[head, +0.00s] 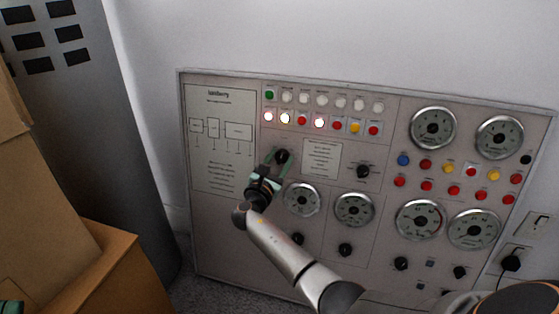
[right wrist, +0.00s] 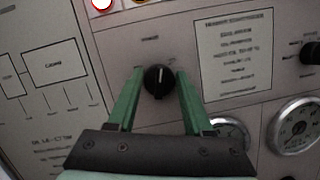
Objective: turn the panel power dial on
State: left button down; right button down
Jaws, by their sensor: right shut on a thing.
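The panel power dial (head: 282,156) is a round black knob on the grey control panel, left of a printed notice. It also shows in the right wrist view (right wrist: 158,81), its white pointer line standing nearly straight up. Small labels around it are too blurred to read. My right gripper (head: 277,160) is at the dial, its green fingers on either side of it; in the right wrist view the fingertips (right wrist: 159,75) flank the knob, and the gripper is shut on it. A green bit of my left gripper (head: 10,307) shows at the bottom left corner; its jaws cannot be made out.
The control panel (head: 230,235) carries lit and unlit lamps above the dial, several gauges and other black knobs (head: 363,171). Cardboard boxes (head: 125,270) and a grey cabinet (head: 110,120) stand at the left. A black plug (head: 510,263) is at the right.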

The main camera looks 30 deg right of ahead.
jog(key=m+g, duration=0.1)
jog(key=m, duration=0.2)
jog(key=m+g, duration=0.1)
jog(key=m, duration=0.2)
jog(key=shift+m+h, duration=0.3)
dwell(0.3)
jog(key=shift+c, duration=1.6)
grip_release()
pick_arm(q)
jog(key=shift+a, duration=0.2)
